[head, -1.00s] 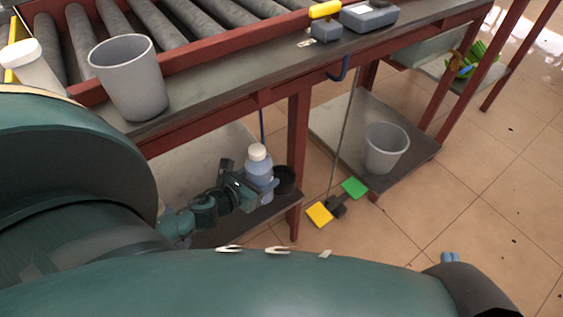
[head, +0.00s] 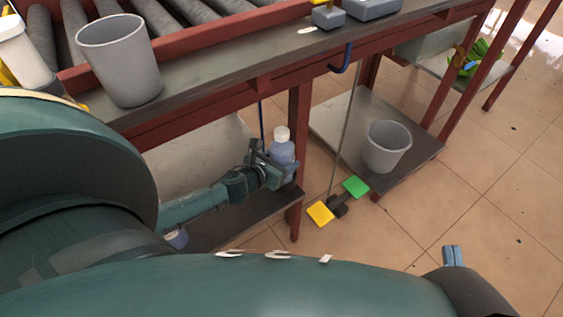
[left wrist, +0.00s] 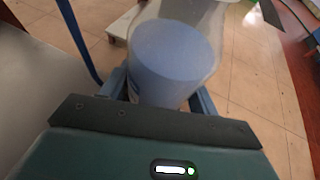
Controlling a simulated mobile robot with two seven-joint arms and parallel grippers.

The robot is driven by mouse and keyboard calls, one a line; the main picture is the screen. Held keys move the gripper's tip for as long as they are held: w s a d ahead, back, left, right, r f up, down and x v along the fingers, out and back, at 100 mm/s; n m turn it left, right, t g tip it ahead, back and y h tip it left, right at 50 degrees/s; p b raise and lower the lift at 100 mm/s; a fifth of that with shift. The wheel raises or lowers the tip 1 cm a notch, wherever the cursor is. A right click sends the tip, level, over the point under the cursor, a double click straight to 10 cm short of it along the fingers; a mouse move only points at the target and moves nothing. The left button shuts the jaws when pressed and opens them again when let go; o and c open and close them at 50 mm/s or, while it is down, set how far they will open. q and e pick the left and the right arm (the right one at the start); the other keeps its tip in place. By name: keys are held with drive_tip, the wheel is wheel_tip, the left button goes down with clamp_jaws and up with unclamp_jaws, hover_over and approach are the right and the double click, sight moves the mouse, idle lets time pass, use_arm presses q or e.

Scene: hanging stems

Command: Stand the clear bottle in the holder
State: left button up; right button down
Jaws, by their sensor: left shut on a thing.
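The clear bottle (head: 282,152), with a white cap and bluish contents, is upright in my left gripper (head: 272,174) above the right end of the low dark shelf. My left gripper is shut on it. In the left wrist view the bottle (left wrist: 178,55) stands between the blue fingers. The black round holder is largely hidden behind the bottle and gripper at the shelf's end. I cannot tell whether the bottle's base is inside it. My right gripper (head: 453,256) is at the lower right, its blue fingers close together and empty, away from the shelf.
A red table leg (head: 299,150) stands just right of the bottle. A grey bin (head: 386,148) sits on a low platform further right. A grey cup (head: 120,62) and a white container (head: 22,50) stand on the bench. Yellow (head: 320,213) and green pedals lie on the floor.

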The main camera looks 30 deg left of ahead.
use_arm(q)
drive_tip(key=shift+w+r, duration=0.1)
drive_tip(key=shift+r, duration=0.05)
drive_tip(key=o, duration=1.6)
drive_tip(key=shift+f, duration=0.2)
drive_tip(key=shift+o, duration=0.2)
drive_tip(key=shift+r, duration=0.2)
drive_tip(key=p+v, duration=0.3)
drive_tip(key=v, duration=0.9)
use_arm(e)
drive_tip(key=shift+w+d+m+g+h, duration=0.2)
drive_tip(key=shift+d+m+g+h, duration=0.55)
drive_tip(key=shift+h, duration=0.35)
use_arm(q)
drive_tip(key=shift+f, duration=0.15)
use_arm(e)
drive_tip(key=shift+s, duration=0.1)
